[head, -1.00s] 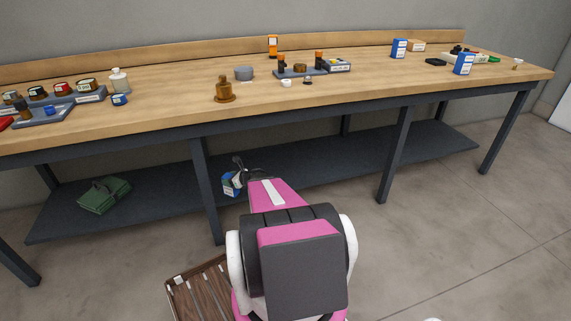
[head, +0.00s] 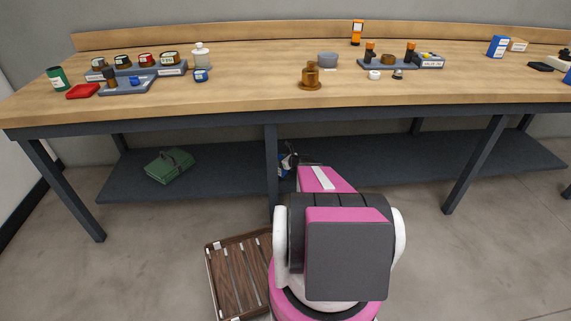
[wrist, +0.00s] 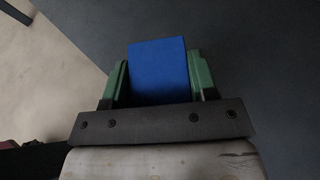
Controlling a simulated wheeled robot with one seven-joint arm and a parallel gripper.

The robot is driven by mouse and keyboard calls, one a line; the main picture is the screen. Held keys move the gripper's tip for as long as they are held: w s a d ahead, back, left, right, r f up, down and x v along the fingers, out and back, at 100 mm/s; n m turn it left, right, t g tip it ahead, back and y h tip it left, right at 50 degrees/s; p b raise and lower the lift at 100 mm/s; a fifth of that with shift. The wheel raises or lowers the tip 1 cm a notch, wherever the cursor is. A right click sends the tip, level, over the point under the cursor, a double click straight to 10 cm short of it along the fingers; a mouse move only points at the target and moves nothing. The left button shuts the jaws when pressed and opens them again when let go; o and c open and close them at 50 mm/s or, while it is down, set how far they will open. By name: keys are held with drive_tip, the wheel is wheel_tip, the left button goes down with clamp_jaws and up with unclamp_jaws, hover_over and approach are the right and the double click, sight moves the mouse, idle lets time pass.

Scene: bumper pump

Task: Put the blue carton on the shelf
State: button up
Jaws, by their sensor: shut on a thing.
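The blue carton (wrist: 158,70) is between the green fingers of my gripper (wrist: 160,82), which is shut on it, in the wrist view. The dark shelf (head: 225,162) runs under the workbench. My gripper is at the shelf's level, just right of the middle leg. The dark shelf surface (wrist: 255,65) lies behind the carton in the wrist view. I cannot tell if the carton touches it.
The middle bench leg (head: 271,165) stands close to my gripper. Another blue carton (head: 498,46) stands on the benchtop (head: 240,100). A slatted wooden tray (head: 238,275) is below at front.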

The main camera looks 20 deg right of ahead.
drive_tip(key=shift+w+d+f, duration=0.35)
drive_tip(key=shift+w+f, duration=0.55)
drive_tip(key=shift+f, duration=0.35)
drive_tip(key=shift+w+d+f, duration=0.3)
drive_tip(key=shift+w+f, duration=0.65)
drive_tip(key=shift+f, duration=0.3)
drive_tip(key=shift+w+d+f, duration=0.35)
drive_tip(key=shift+w+f, duration=0.55)
drive_tip(key=shift+f, duration=0.35)
drive_tip(key=shift+f, duration=0.1)
drive_tip(key=o, duration=1)
drive_tip(key=shift+c, duration=0.2)
drive_tip(key=v, duration=1.2)
